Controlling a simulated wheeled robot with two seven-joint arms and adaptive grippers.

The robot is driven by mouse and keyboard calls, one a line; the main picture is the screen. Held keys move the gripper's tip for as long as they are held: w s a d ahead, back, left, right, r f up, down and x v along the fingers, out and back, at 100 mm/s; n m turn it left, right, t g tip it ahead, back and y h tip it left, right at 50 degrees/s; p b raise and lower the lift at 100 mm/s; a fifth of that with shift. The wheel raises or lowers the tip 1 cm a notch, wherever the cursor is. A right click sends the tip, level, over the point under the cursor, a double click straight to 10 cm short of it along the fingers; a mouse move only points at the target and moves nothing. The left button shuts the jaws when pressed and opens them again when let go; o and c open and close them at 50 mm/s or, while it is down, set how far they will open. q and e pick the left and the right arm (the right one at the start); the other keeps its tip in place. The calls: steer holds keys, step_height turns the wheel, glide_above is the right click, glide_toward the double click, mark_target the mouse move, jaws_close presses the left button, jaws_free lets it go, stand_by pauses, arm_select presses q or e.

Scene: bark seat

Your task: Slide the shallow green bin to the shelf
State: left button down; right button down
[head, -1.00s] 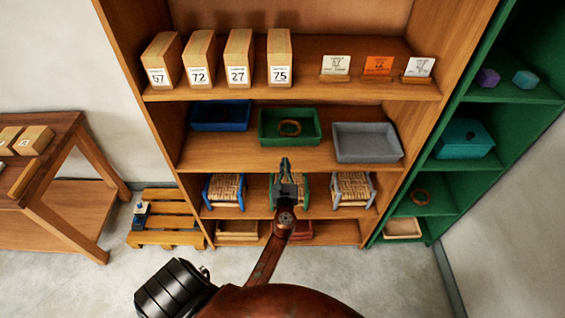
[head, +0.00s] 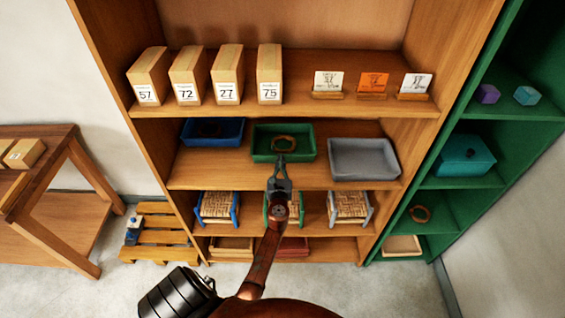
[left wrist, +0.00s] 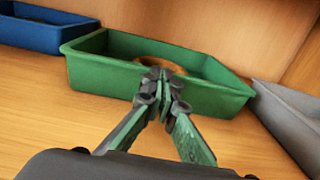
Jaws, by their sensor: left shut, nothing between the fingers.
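The shallow green bin (head: 262,152) sits on the second shelf of the wooden unit, between a blue bin and a grey bin. A brown ring (head: 284,143) lies in it. My left gripper (head: 281,160) is shut and empty, its tips at the bin's front wall. In the left wrist view the green bin (left wrist: 100,72) fills the middle, and the closed fingertips (left wrist: 160,78) overlap its front wall near the rim. I cannot tell for certain whether they touch it. The ring (left wrist: 165,65) shows partly behind the tips. My right gripper is not in view.
The blue bin (head: 186,139) is close on the left and the grey bin (head: 362,175) on the right. Numbered wooden blocks (head: 227,82) and small cards stand on the shelf above. Woven stools (head: 350,204) stand below. Bare shelf (head: 215,172) shows before the bins.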

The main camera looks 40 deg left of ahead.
arm_select(q)
steer(key=shift+w, duration=0.1)
steer(key=b, duration=0.3)
glide_toward(282, 143)
steer(key=w+a+r, duration=0.1)
steer(key=w+r, duration=0.1)
steer(key=w+a+r, duration=0.2)
steer(key=shift+r, duration=0.2)
steer(key=shift+w+a+r, duration=0.1)
steer(key=shift+w+a, duration=0.1)
steer(key=shift+a, duration=0.05)
steer(key=shift+p, duration=0.3)
steer(key=shift+s+d, duration=0.15)
steer(key=shift+s, duration=0.05)
steer(key=p+v, duration=0.2)
steer(key=v, duration=1)
steer(key=shift+s+d+p, duration=0.1)
steer(key=shift+s+p, duration=0.2)
steer(key=shift+p, duration=0.05)
steer(key=shift+s+d, duration=0.3)
steer(key=shift+d, duration=0.05)
steer(key=shift+s, duration=0.1)
